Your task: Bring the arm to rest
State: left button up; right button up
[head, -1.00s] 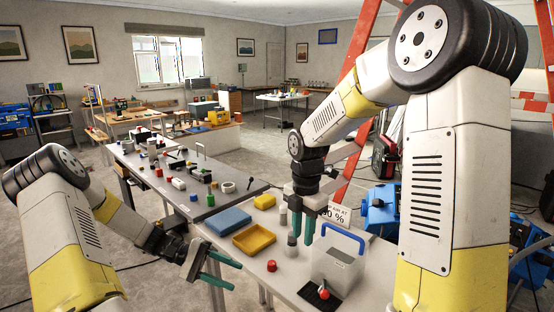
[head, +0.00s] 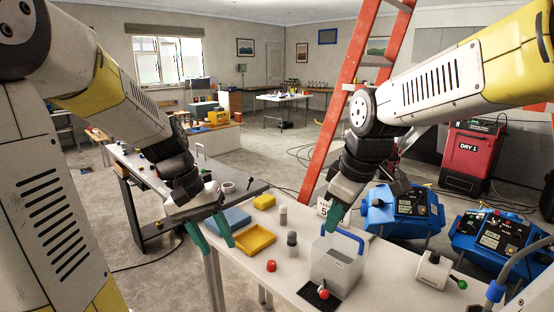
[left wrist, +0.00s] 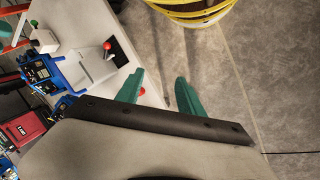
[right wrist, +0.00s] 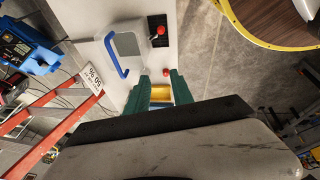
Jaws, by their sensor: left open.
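My left gripper (head: 211,240) hangs over the left edge of the white table (head: 290,292), beside the blue tray (head: 232,219). Its two green fingers are apart with nothing between them, as the left wrist view also shows (left wrist: 158,92). My right gripper (head: 337,217) points down at the table's back right, near the clear container with a blue handle (head: 335,268). The right wrist view shows its green fingers (right wrist: 160,88) apart, with the yellow tray (right wrist: 160,94) seen through the gap. I see nothing held in either gripper.
A yellow tray (head: 270,240), red knob (head: 271,266), grey bottle (head: 292,246) and white device (head: 433,268) stand on the table. A red ladder (head: 345,110) and blue machines (head: 402,210) are behind it.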

pick_arm(q)
jog(key=s+r+m+t+y, duration=0.1)
jog(key=s+r+t, duration=0.5)
jog(key=s+r, duration=0.2)
jog(key=shift+a+r, duration=0.3)
jog(key=shift+r, duration=0.3)
pick_arm(e)
jog(key=s+d+r+m+t, duration=0.1)
jog(key=s+r+m+t, duration=0.1)
jog(key=s+m, duration=0.5)
jog(key=m, duration=0.3)
jog(key=shift+s+d+r+y, duration=0.25)
jog(key=shift+d+r+y, duration=0.05)
jog(key=shift+d+y, duration=0.1)
